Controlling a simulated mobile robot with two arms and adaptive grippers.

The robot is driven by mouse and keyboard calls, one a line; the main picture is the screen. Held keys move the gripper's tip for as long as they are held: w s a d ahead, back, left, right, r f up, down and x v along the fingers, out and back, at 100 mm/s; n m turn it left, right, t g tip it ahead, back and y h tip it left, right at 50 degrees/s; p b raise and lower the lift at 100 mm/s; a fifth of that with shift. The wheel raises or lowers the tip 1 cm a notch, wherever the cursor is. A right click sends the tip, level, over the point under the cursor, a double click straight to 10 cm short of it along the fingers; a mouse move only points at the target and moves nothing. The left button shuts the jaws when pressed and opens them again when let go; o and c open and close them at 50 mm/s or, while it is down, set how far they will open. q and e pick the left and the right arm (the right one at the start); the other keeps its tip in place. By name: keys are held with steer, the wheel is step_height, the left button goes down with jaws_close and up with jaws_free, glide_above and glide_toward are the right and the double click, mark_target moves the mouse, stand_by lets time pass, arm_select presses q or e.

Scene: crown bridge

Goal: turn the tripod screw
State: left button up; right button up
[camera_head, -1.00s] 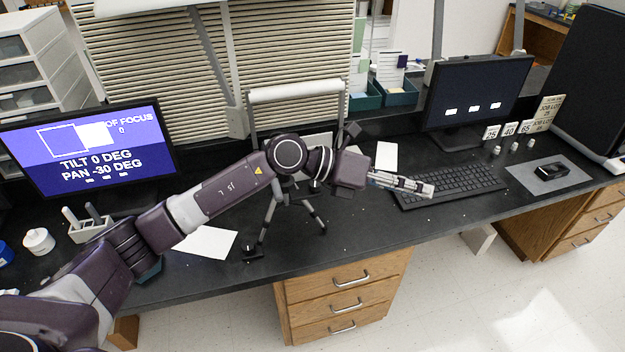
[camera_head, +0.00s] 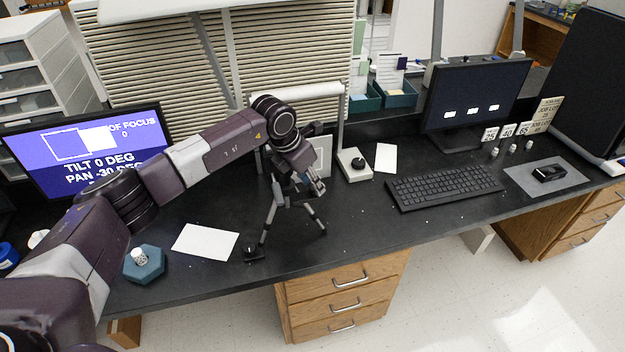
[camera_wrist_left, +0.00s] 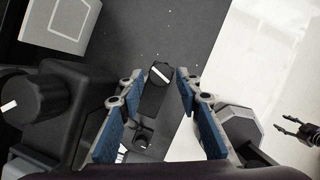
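My left gripper (camera_head: 318,187) is at the top of the tripod (camera_head: 268,220), partly hiding its head. In the left wrist view the left gripper (camera_wrist_left: 160,100) is open, its blue-padded fingers apart with nothing gripped. A black knob with a white line (camera_wrist_left: 160,73) on a dark bar shows between and beyond the fingertips. A larger black knob with a white mark (camera_wrist_left: 32,102) is left of the fingers on a dark body. I cannot tell which knob is the tripod screw. My right gripper (camera_wrist_left: 297,130) shows small at the right over the floor, fingers apart.
A pale box with a black knob (camera_head: 354,164) and a keyboard (camera_head: 445,186) stand right of the tripod. A white sheet (camera_head: 206,241) and a teal hexagonal block (camera_head: 145,264) lie to its left. A monitor (camera_head: 85,150) stands behind my left arm. The desk's front edge is close.

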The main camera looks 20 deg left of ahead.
arm_select(q)
steer(key=shift+w+d+f, duration=0.1)
steer(key=shift+w+f, duration=0.05)
steer(key=shift+f, duration=0.3)
steer(key=shift+c, duration=0.7)
jaws_close()
